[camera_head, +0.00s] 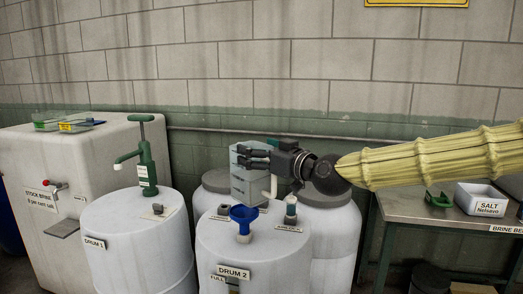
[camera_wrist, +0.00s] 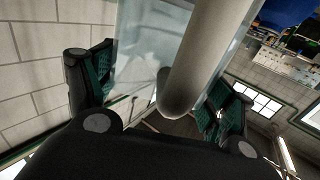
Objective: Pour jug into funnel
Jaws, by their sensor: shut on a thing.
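My gripper (camera_head: 252,157) is shut on the jug (camera_head: 241,185), a pale translucent container with a whitish handle (camera_head: 270,187). The jug looks about upright. In the wrist view, the handle (camera_wrist: 205,55) runs between my two green-padded fingers, with the clear jug wall (camera_wrist: 145,45) behind it. The blue funnel (camera_head: 243,214) stands in the top of Drum 2 (camera_head: 215,245). The jug's lower end shows just above and behind the funnel rim; their exact depth gap is unclear. The jug's contents cannot be made out.
Drum 1 (camera_head: 120,225) with a green hand pump (camera_head: 147,160) stands at left, before a large white brine tank (camera_head: 75,160). A capped fitting (camera_head: 291,208) rises right of the funnel. Other white drums stand behind. A bench (camera_head: 440,212) with a salt box (camera_head: 480,199) is at right.

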